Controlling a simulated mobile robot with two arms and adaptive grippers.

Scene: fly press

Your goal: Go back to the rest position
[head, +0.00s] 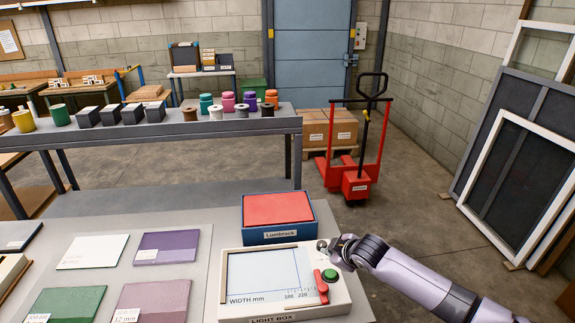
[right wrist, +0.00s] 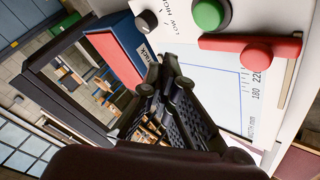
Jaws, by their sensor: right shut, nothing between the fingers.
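My right gripper (head: 338,248) is at the upper right corner of the light box (head: 237,309), its arm coming in from the right. In the right wrist view the black fingers (right wrist: 168,72) are together with nothing between them. They are close to the small dark knob (right wrist: 146,21); I cannot tell whether they touch it. The light box also carries a green button (head: 329,275) and a red lever (head: 323,288). Its lit screen (head: 262,272) shows a blue outline and a width scale. My left gripper is not in view.
A blue box with a red top (head: 279,209), labelled Lumbrack, stands right behind the light box. Coloured sample plates, including a purple one (head: 167,247), lie on the left. A bench with jars (head: 206,103) and a red pallet truck (head: 357,183) stand farther back. Floor is open at right.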

